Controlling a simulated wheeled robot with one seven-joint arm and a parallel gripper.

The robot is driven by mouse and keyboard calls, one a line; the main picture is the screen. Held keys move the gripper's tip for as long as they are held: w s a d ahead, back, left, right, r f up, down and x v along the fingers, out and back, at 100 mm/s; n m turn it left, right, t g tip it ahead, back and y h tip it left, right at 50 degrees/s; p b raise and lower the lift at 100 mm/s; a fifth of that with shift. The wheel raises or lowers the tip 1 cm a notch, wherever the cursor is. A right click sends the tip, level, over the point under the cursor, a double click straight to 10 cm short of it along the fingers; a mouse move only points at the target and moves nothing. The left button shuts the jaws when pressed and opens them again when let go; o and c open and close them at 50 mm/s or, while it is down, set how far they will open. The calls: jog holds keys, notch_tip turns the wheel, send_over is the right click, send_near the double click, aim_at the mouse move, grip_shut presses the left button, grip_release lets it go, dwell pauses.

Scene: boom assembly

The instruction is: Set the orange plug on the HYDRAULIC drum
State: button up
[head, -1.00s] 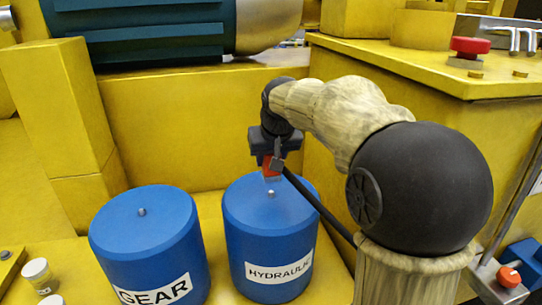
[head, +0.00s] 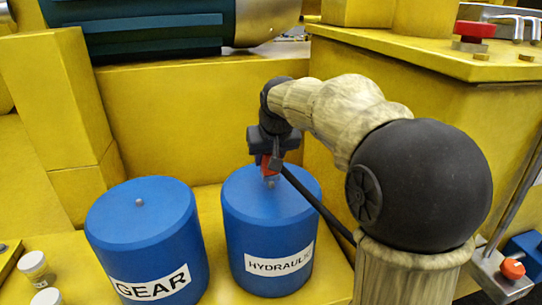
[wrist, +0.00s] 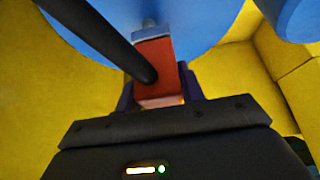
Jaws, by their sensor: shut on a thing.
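The orange plug (head: 265,162) is held in my gripper (head: 270,168) over the top of the blue HYDRAULIC drum (head: 243,200). In the wrist view the plug (wrist: 155,60) shows as a red-orange block between the jaws of my gripper (wrist: 160,92). The jaws are shut on it. A small grey stud (head: 270,184) on the drum's lid is just below the plug's lower end. I cannot tell whether plug and stud touch. A dark rod crosses part of the plug in the wrist view.
A blue GEAR drum (head: 145,215) stands left of the HYDRAULIC drum. A yellow wall (head: 180,120) rises close behind both. A yellow cabinet with a red button (head: 474,30) is at the right. Small white-capped jars (head: 33,265) stand at the lower left.

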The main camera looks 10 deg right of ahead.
jog(key=shift+s+d+f+b, duration=0.15)
jog(key=shift+d+f+b, duration=0.1)
jog(key=shift+f+b, duration=0.05)
jog(key=shift+a+f+b, duration=0.1)
jog(key=shift+f+b, duration=0.55)
jog(key=shift+f, duration=0.45)
dwell(2.0)
jog(key=o, duration=1.4)
jog(key=b+v, duration=0.1)
jog(key=v, duration=1.6)
jog(key=shift+r, duration=0.2)
